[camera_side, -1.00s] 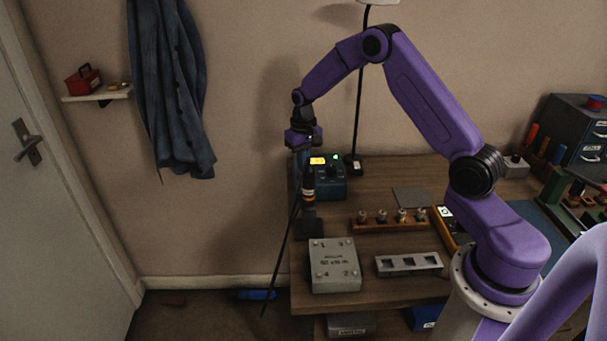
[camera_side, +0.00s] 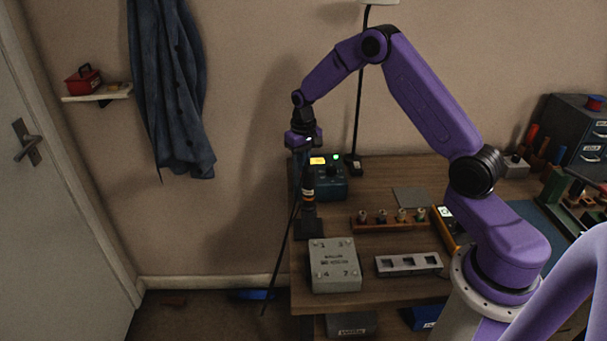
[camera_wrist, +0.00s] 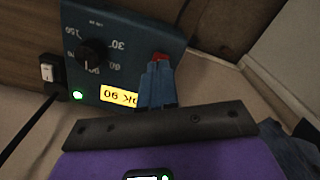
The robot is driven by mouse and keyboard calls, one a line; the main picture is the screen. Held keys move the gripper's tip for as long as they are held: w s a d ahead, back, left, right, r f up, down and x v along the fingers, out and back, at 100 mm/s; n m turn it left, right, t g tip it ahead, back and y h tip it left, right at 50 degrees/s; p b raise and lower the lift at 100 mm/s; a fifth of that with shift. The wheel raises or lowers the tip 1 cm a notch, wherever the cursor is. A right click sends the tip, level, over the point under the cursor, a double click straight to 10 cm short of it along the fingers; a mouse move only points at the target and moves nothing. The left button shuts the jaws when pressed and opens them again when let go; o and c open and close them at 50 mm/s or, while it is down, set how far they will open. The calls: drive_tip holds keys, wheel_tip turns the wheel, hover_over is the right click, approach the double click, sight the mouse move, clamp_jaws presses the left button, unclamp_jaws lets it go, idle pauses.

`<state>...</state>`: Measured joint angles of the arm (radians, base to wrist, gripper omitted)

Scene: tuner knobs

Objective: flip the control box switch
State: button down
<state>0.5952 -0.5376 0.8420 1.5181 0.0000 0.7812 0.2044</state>
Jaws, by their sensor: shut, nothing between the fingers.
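The teal control box (camera_side: 332,186) stands at the back left of the table, partly hidden behind a dark upright tool. In the wrist view the box (camera_wrist: 140,30) shows a black knob (camera_wrist: 93,52) with a numbered dial, a lit yellow display (camera_wrist: 118,96) reading OK 90 and a lit green lamp (camera_wrist: 78,95). My gripper (camera_wrist: 158,66) is shut and empty, with its blue fingers over the box's edge beside the display. A small red part (camera_wrist: 160,56) shows right at the fingertips. I cannot tell its position or whether the fingers touch it.
The upright dark tool (camera_side: 308,188) stands close to my gripper. A lamp base (camera_side: 353,164) with a white switch (camera_wrist: 47,72) is beside the box.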

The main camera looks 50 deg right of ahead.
drive_tip(key=shift+f, duration=0.9)
idle(0.5)
drive_tip(key=shift+r, duration=0.1)
drive_tip(key=shift+r, duration=3.4)
drive_tip(key=s+a+r+n+h, duration=0.1)
drive_tip(key=s+a+r+n, duration=0.3)
drive_tip(key=s+a+n, duration=0.5)
drive_tip(key=s+a+r+n, duration=0.4)
drive_tip(key=s, duration=0.8)
drive_tip(key=s+a+n, duration=0.1)
drive_tip(key=s, duration=0.8)
drive_tip(key=s+a+r+n+y, duration=0.1)
drive_tip(key=s, duration=0.8)
drive_tip(key=shift+a+r+n, duration=0.2)
drive_tip(key=shift+r+n, duration=0.1)
